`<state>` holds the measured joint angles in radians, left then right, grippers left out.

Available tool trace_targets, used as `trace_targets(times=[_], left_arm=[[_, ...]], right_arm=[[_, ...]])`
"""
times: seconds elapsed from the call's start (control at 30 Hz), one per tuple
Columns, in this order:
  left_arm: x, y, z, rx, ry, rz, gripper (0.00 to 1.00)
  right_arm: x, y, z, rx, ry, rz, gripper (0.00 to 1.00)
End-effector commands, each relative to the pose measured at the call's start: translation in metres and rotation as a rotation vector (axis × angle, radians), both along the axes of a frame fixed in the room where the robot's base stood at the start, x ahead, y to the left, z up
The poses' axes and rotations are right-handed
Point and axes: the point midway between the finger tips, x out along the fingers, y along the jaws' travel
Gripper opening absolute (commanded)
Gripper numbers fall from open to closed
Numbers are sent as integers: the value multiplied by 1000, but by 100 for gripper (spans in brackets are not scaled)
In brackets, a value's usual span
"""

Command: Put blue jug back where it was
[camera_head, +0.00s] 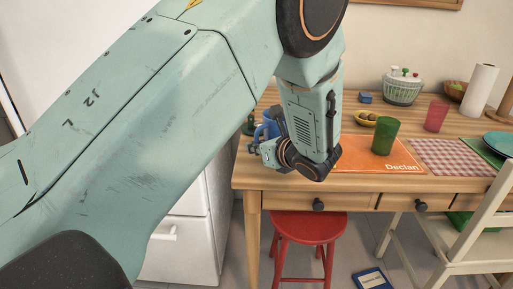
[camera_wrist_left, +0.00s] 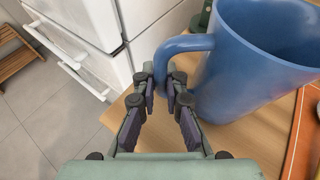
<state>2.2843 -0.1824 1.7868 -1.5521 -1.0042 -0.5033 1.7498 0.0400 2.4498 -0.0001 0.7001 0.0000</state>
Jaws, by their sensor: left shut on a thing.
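The blue jug (camera_wrist_left: 250,65) stands large in the left wrist view, over the wooden table (camera_wrist_left: 265,130) near its left edge. My left gripper (camera_wrist_left: 166,80) is shut on the jug's handle. In the head view the jug (camera_head: 268,129) is mostly hidden behind my left wrist, and my left gripper (camera_head: 256,147) shows beside it at the table's left end. I cannot tell whether the jug's base touches the table. My right gripper is in neither view.
An orange mat (camera_head: 400,158) holds a green cup (camera_head: 384,136), right of my wrist. A red stool (camera_head: 308,226) and white chair (camera_head: 465,215) are at the front. White cabinets (camera_wrist_left: 85,40) are left of the table.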

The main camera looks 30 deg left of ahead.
Motion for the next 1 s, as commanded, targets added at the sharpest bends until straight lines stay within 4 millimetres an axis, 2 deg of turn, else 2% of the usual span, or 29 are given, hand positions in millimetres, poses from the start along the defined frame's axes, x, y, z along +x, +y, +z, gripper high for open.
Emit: trace_targets(times=[0.13,0.17,0.43,0.73,1.0], left_arm=[[1,0,-2,1,-5,1,0],[0,0,-4,0,0,0,12],[0,0,-3,0,0,0,33],[0,0,-2,0,0,0,33],[-1,-7,9,2,-1,-2,33]], right_arm=[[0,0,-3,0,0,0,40],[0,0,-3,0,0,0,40],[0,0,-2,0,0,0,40],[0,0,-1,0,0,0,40],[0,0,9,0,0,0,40]])
